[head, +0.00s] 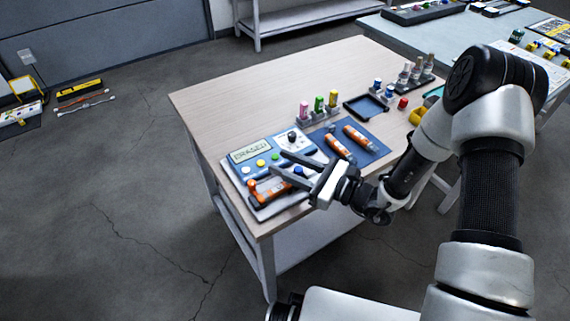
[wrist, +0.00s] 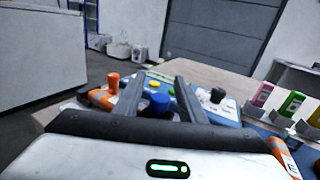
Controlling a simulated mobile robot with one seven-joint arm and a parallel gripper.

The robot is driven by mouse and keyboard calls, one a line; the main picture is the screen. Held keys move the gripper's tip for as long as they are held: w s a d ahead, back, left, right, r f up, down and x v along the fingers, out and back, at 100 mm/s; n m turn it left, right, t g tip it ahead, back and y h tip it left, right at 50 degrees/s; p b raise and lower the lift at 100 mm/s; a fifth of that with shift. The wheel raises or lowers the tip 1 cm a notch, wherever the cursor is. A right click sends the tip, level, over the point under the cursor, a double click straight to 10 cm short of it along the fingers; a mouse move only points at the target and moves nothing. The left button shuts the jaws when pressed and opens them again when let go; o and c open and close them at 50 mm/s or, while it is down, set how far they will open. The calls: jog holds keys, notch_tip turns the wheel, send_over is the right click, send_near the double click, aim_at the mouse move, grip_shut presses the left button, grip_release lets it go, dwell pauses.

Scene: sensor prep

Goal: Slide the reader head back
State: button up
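A blue-and-white device (head: 240,170) sits at the table's near left corner, its display reading "ERASED". An orange part with an upright orange knob (head: 253,186) lies along its front, probably the reader head; it also shows left of my fingers in the wrist view (wrist: 113,80). My gripper (head: 276,167) is over the device's front right side, its fingers apart and nothing gripped. In the wrist view a blue knob (wrist: 159,103) shows between the fingers (wrist: 160,78). Whether they touch it, I cannot tell. My fingers hide part of the device.
Two orange cylinders (head: 340,149) lie on a blue mat (head: 372,152) right of the device. Behind stand pink, green and yellow vials (head: 319,104) in a rack, a dark tray (head: 365,107) and a black-capped knob (head: 291,137). The table's back left is bare.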

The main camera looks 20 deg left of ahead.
aim_at(308, 153)
jog(key=shift+a, duration=0.2)
jog(key=shift+c, duration=0.2)
grip_shut()
jog(key=shift+w+d, duration=1.15)
jog(key=shift+w, duration=0.2)
jog(key=shift+w+d, duration=1.1)
jog(key=shift+w, duration=0.25)
jog(key=shift+o, duration=0.2)
grip_release()
jog(key=shift+d, duration=0.1)
jog(key=p+v, duration=0.1)
jog(key=v, duration=1.6)
jog(key=shift+s+p, duration=0.15)
jog(key=shift+p, duration=0.15)
